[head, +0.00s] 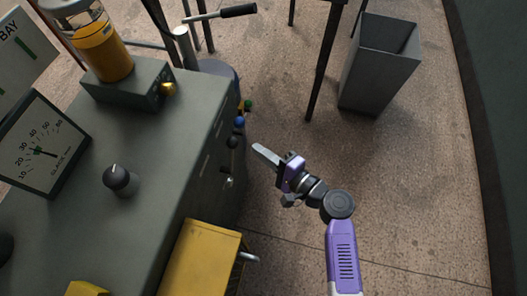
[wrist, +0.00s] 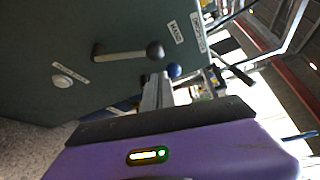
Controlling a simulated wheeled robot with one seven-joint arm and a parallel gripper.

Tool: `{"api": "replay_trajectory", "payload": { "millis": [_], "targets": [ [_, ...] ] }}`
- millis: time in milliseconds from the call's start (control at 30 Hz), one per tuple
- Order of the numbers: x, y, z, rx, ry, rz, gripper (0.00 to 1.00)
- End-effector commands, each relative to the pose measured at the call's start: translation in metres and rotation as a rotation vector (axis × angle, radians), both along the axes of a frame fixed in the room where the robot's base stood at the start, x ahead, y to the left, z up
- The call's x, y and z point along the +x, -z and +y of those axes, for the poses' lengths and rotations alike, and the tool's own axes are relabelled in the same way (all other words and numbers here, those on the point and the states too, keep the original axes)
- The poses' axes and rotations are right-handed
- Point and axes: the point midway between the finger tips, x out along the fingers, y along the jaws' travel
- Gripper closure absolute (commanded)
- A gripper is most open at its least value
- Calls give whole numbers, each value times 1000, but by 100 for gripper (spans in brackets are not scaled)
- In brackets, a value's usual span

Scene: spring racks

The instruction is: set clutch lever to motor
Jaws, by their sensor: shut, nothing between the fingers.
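The clutch lever seems to be the pale bar with a dark ball knob on the green cabinet side in the wrist view (wrist: 128,54). Its knob end points right toward two white labels. One label (wrist: 176,31) seems to read HAND; the other (wrist: 198,32) I cannot read surely. In the head view a dark knob (head: 232,142), likely the lever's, shows on the cabinet's side. My gripper (head: 257,148) is shut and empty, apart from the cabinet and to the right of the knob. In the wrist view its fingers (wrist: 158,92) are just below the lever knob, touching unclear.
A blue knob (wrist: 174,70) sits close to my fingertips, and a white button (wrist: 62,81) is farther left. The green cabinet (head: 160,190) has a yellow drawer or box (head: 200,262) jutting out low. A grey bin (head: 378,70) stands back right.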

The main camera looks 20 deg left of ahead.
Motion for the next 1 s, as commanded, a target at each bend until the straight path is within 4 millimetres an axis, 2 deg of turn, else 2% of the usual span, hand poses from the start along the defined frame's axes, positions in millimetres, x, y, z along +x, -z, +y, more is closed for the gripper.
{"api": "replay_trajectory", "payload": {
  "millis": [200, 400, 1000],
  "targets": [
    [16, 5, 36, -1, -3, -1, 100],
    [25, 8, 55, -1, -1, 0, 100],
    [26, 10, 59, 0, 1, -13, 100]
  ]
}}
